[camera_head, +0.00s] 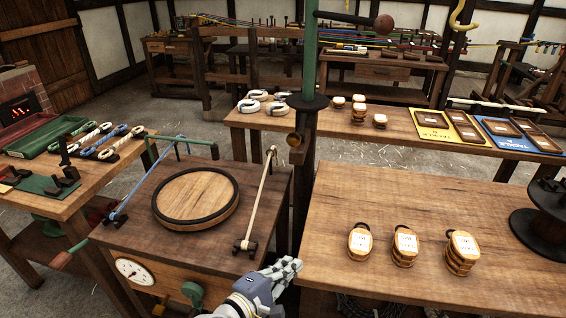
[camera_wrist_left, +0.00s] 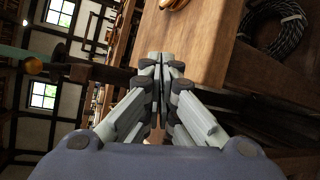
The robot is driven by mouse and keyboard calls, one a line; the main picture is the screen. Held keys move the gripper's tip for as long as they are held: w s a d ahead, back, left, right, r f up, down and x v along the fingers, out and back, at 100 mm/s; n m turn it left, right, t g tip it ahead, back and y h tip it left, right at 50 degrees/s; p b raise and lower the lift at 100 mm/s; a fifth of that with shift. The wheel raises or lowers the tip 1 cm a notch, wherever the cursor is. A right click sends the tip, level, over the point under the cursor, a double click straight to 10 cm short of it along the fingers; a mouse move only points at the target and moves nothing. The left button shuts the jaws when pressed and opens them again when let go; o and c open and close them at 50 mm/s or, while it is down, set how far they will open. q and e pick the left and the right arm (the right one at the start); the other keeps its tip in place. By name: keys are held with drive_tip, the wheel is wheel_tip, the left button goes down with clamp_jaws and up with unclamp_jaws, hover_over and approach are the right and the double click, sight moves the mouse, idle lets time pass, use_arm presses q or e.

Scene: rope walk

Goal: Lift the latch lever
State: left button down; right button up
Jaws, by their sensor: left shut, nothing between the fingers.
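A dark lever with a reddish-brown ball knob (camera_head: 384,22) sticks out to the right from the upright green post (camera_head: 309,60) at the top of the head view. It looks most like the latch lever, but I cannot be sure. My left gripper (camera_head: 288,266) is shut and empty, low in front of the post and well below the lever. Its closed fingers (camera_wrist_left: 166,62) fill the middle of the wrist view. My right gripper is not in view.
A bench with a round wooden disc (camera_head: 196,197) and a dial (camera_head: 135,271) stands left of my gripper. The right table (camera_head: 400,200) holds several wooden blocks (camera_head: 405,245) and a black spool (camera_head: 545,225). A coiled rope (camera_wrist_left: 275,30) shows below the table edge.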

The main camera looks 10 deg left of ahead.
use_arm(q)
drive_tip(key=w+a+r+n+t+y, duration=0.4)
drive_tip(key=w+r+n, duration=0.5)
drive_tip(key=n, duration=0.8)
drive_tip(key=shift+a+r+n+t+y, duration=0.35)
drive_tip(key=shift+a+r+t, duration=0.3)
drive_tip(key=shift+t, duration=0.45)
drive_tip(key=shift+a, duration=0.15)
